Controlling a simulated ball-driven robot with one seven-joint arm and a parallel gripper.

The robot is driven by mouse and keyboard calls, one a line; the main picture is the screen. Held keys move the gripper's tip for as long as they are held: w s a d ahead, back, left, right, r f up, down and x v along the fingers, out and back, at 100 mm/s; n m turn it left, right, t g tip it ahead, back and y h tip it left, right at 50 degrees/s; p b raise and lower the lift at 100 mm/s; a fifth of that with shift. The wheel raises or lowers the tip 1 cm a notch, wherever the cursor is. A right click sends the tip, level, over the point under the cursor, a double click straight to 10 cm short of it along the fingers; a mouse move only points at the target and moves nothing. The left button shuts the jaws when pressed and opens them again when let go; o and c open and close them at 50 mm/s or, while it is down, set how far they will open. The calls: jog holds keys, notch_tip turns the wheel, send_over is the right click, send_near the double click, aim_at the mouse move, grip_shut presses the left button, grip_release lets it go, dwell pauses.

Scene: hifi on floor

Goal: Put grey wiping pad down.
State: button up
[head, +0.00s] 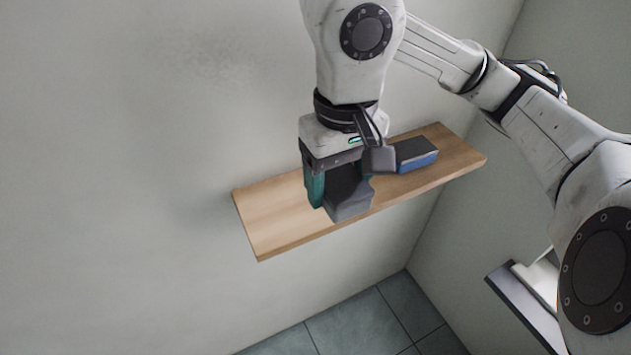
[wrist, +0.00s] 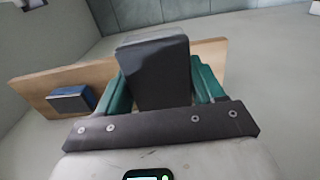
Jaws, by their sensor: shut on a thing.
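The grey wiping pad (head: 348,203) is a dark grey block between the green fingers of my gripper (head: 340,190), which is shut on it. In the wrist view the pad (wrist: 154,75) fills the space between the two fingers (wrist: 158,88). In the head view it shows in front of the wooden shelf (head: 275,215). I cannot tell whether its underside touches the shelf.
A dark block with a blue lower side (head: 416,154) lies on the shelf, right of my gripper; the wrist view shows it at left (wrist: 72,100). The shelf's left end is clear. Walls stand behind and right. Tiled floor (head: 355,325) lies below.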

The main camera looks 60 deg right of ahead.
jog(key=w+d, duration=0.1)
jog(key=w+d+f+p, duration=0.1)
jog(key=w, duration=0.1)
jog(key=shift+d+f, duration=0.2)
jog(key=shift+d, duration=0.1)
jog(key=w+d+f, duration=0.1)
jog(key=f, duration=0.1)
jog(key=w+d+f+p, duration=0.1)
jog(key=f, duration=0.1)
jog(key=w+d+f, duration=0.1)
jog(key=w+f, duration=0.1)
jog(key=shift+w+d+f+p, duration=0.1)
jog(key=shift+w+f+p, duration=0.05)
jog(key=shift+f+p, duration=0.4)
jog(key=shift+w+d+f+p, duration=0.1)
jog(key=shift+f+p, duration=0.25)
jog(key=shift+f, duration=0.95)
jog(key=shift+f, duration=0.2)
jog(key=o, duration=1.1)
jog(key=shift+r, duration=0.15)
